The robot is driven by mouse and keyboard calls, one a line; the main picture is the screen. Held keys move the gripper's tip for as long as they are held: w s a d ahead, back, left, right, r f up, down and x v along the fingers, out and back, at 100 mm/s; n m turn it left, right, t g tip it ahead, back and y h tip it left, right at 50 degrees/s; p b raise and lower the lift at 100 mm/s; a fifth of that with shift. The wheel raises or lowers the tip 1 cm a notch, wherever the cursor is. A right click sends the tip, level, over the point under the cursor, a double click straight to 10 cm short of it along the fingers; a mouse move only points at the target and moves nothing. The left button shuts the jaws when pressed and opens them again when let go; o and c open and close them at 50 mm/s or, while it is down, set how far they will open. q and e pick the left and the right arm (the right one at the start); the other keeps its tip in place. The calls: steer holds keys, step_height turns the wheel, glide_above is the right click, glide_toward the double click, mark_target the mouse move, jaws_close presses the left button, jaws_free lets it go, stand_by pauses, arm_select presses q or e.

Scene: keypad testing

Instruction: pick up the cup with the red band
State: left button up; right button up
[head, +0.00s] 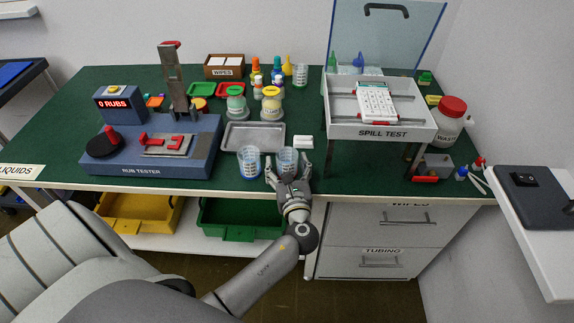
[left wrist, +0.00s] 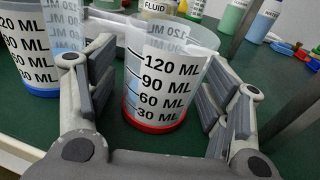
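The cup with the red band (left wrist: 160,92) is clear with black millilitre marks and a red base. It stands upright between the two fingers of my left gripper (left wrist: 168,70) in the left wrist view. The fingers are open on either side of it, with a narrow gap visible at least on the left. In the head view this cup (head: 288,158) stands near the table's front edge, partly hidden by my left gripper (head: 287,167). A similar cup with a blue band (head: 249,163) stands just left of it. My right gripper is not in view.
A metal tray (head: 254,145) lies right behind the cups. The rub tester (head: 202,160) stands to the left, and the spill test stand (head: 425,118) to the right. A small white block (head: 303,142) lies right of the tray.

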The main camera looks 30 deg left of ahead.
arm_select(q)
steer(key=c, duration=0.7)
steer(key=shift+c, duration=0.2)
steer(key=shift+r, duration=0.1)
